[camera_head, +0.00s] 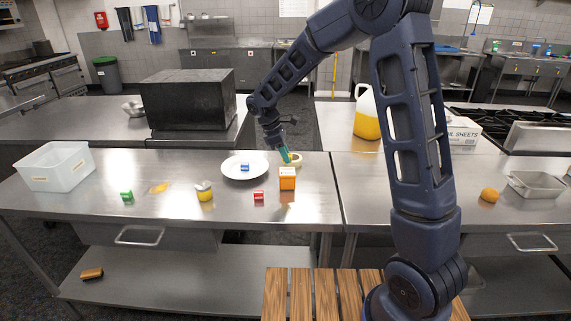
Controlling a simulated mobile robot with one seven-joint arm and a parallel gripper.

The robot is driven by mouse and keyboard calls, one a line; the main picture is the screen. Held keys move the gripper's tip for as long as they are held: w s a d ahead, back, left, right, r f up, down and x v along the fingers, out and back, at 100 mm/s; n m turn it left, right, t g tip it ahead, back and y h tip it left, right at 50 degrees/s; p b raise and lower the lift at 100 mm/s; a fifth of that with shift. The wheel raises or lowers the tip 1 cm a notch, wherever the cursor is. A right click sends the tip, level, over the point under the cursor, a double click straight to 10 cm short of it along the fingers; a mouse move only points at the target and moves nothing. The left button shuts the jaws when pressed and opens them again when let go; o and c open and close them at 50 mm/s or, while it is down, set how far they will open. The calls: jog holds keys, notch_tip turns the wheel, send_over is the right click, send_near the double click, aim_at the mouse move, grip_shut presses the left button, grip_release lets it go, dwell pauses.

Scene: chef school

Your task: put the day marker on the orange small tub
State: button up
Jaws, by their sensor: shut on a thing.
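My gripper (286,156) is at the end of the arm, pointing down just right of the white plate. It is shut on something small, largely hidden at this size. A slim teal-green piece shows at its tip; I cannot tell whether this is the held thing or a finger. A small cream-yellow round thing (296,158) shows right beside the tip. An orange block-shaped container (287,183) with a pale top stands on the steel table just in front of the gripper. I cannot tell for sure which thing is the orange small tub or the day marker.
The white plate (232,172) bears a small blue block (245,167). A red block (258,196), yellow jar (205,194), flat orange-yellow thing (158,188), green block (127,196) and white bin (55,170) share the steel table (180,212). A yellow jug (366,122) stands behind.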

jog(key=shift+f, duration=1.9)
jog(key=shift+f, duration=0.15)
jog(key=o, duration=1)
